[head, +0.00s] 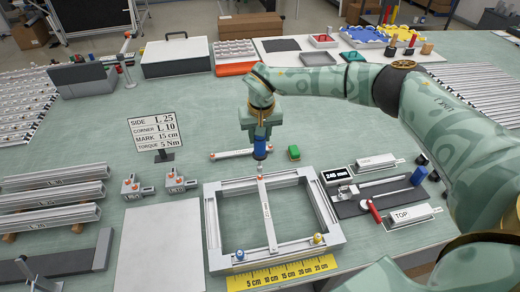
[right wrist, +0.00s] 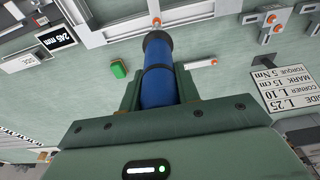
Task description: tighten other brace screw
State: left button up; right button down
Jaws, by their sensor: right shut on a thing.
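My right gripper (head: 261,133) is shut on a blue cylindrical driver (head: 260,148), held over the far side of the light grey frame (head: 212,228). The driver also shows in the right wrist view (right wrist: 158,86), its dark end pointing at a small orange-topped screw (right wrist: 156,21) on the frame. The end looks close to the screw; contact is not clear. The labelled brace (head: 267,212) runs across the frame's opening from the far side to the near side. Its far end lies under the driver. My left gripper is not in view.
A yellow ruler (head: 281,273) lies along the frame's near side. A dark tool tray (head: 378,194) stands right, a sign (head: 156,133) left. A pale sheet (head: 160,250) lies left.

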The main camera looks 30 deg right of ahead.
aim_at(260, 146)
jog(key=shift+r, duration=0.2)
jog(key=shift+f+b, duration=0.7)
jog(key=shift+f, duration=0.55)
jog(key=shift+r+p, duration=0.1)
jog(key=shift+p, duration=0.35)
jog(key=shift+f+b, duration=0.75)
jog(key=shift+f, duration=0.45)
dwell(0.6)
jog(key=shift+s+f, duration=0.15)
jog(key=shift+f, duration=0.05)
dwell(1.2)
jog(key=shift+r, duration=0.15)
